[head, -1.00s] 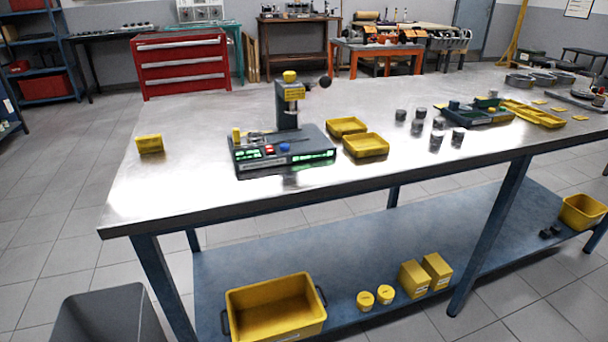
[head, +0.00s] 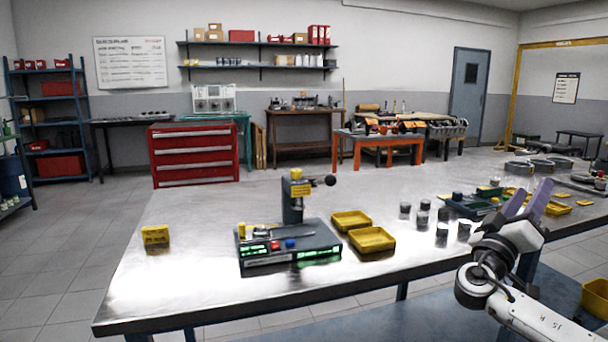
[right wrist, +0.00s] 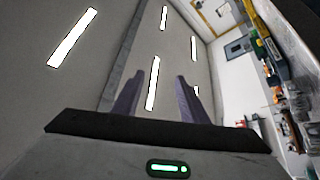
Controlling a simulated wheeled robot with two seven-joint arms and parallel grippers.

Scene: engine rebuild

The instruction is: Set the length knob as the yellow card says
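The yellow card (head: 155,237) stands at the left end of the metal table; its print is too small to read. I cannot tell which control is the length knob. My right gripper (head: 528,198) is raised at the table's right side, well away from the device, fingers pointing up. In the right wrist view its fingers (right wrist: 157,90) are apart with nothing between them. My left gripper is out of view.
Two yellow trays (head: 371,240) sit right of the device. A post with a black ball handle (head: 330,181) rises from the device. The table (head: 190,285) is bare around the card and along the front edge.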

